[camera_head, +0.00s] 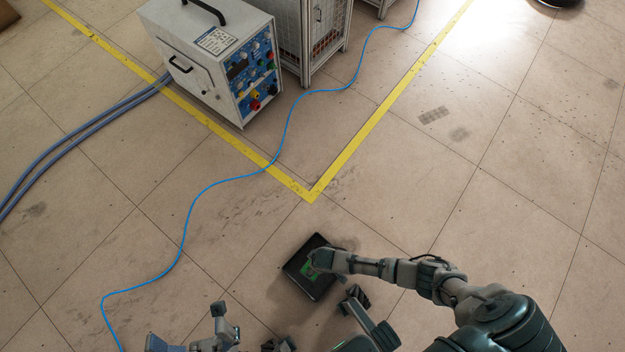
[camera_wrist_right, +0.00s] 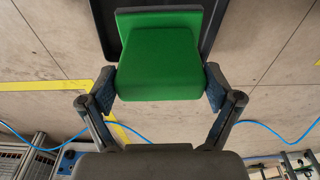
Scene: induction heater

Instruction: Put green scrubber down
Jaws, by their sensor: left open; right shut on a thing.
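The green scrubber (camera_head: 308,270) is over the black tray in the head view. It also shows in the right wrist view (camera_wrist_right: 160,60), where my right gripper (camera_wrist_right: 160,88) is shut on it with one finger pad against each side. In the head view my right gripper (camera_head: 318,262) reaches in from the right above the tray. The black tray (camera_head: 322,241) lies on the floor and partly shows behind the scrubber in the wrist view (camera_wrist_right: 214,30). I cannot tell whether the scrubber touches the tray. My left gripper (camera_head: 248,335) is at the bottom edge, open and empty, partly cut off.
A grey control cabinet (camera_head: 205,50) with a blue panel stands at the upper left. A wire-mesh cabinet (camera_head: 308,30) stands beside it. A thin blue cable (camera_head: 190,225) winds over the tiled floor, crossing the yellow floor line (camera_head: 370,130). The floor at right is mostly clear.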

